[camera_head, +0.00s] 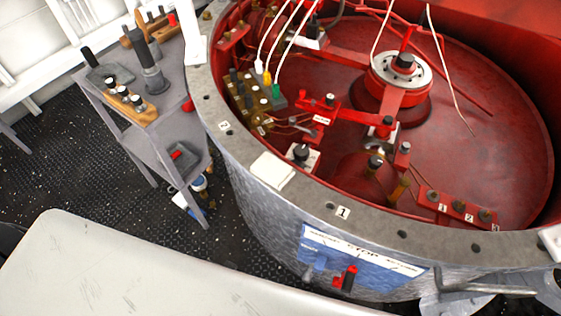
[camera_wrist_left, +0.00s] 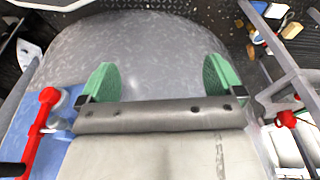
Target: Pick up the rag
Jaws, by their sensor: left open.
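A pale, flat, squarish piece (camera_head: 273,170) lies on the grey rim of the big round drum in the head view. It looks like the folded rag, though I cannot be sure from its texture. My left gripper (camera_wrist_left: 158,78) shows only in the left wrist view, with its two green fingertips wide apart and nothing visible between them. The drum's grey metal outer wall (camera_wrist_left: 160,45) is behind the fingers. The pale piece cannot be made out with certainty in the wrist view. My right gripper is in neither view.
The drum's rim (camera_head: 402,234) surrounds a red interior with cables and fittings. A blue sign (camera_head: 318,262) and a red-handled switch (camera_head: 346,279) are on its outer wall. A grey trolley (camera_head: 180,128) with tools stands left. Dark studded floor (camera_head: 60,170) is open beside it.

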